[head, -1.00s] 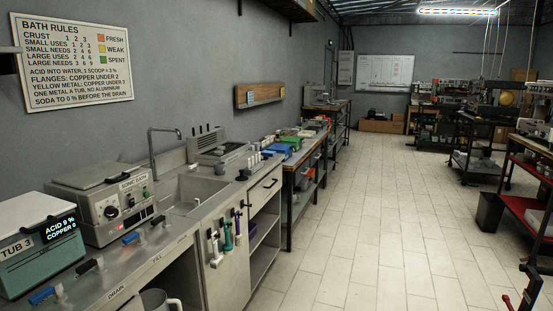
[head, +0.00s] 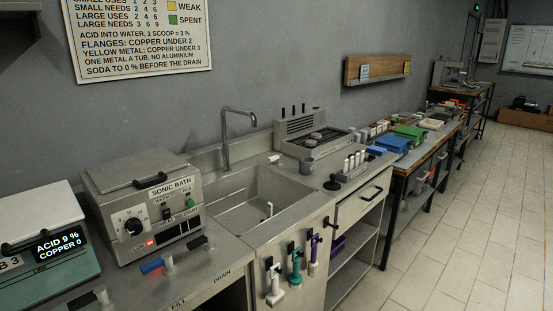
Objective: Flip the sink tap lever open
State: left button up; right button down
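The sink (head: 252,200) is a grey metal basin set into the counter. A tall gooseneck tap (head: 226,140) stands at its back left edge, its spout hanging over the basin. I cannot clearly make out a separate lever on the tap. A blue-handled lever (head: 152,266) and a black-handled lever (head: 197,243) sit on the counter left of the sink, near the FILL and DRAIN labels. Neither of my grippers is in view.
The sonic bath (head: 150,205) and the teal tub unit (head: 45,240) stand left of the sink. Coloured brushes (head: 296,262) hang on the front. The tiled floor (head: 450,230) at right is clear.

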aim_at(279, 157)
jog(key=u, duration=0.35)
jog(key=i+l+u, duration=0.2)
jog(key=l+u, duration=0.2)
jog(key=i+l+u, duration=0.15)
jog(key=l+u, duration=0.6)
jog(key=i+l+u, duration=0.1)
jog(key=l+u, duration=0.3)
jog(key=k+l, duration=0.1)
jog(key=l, duration=1.4)
jog(key=i+u, duration=0.05)
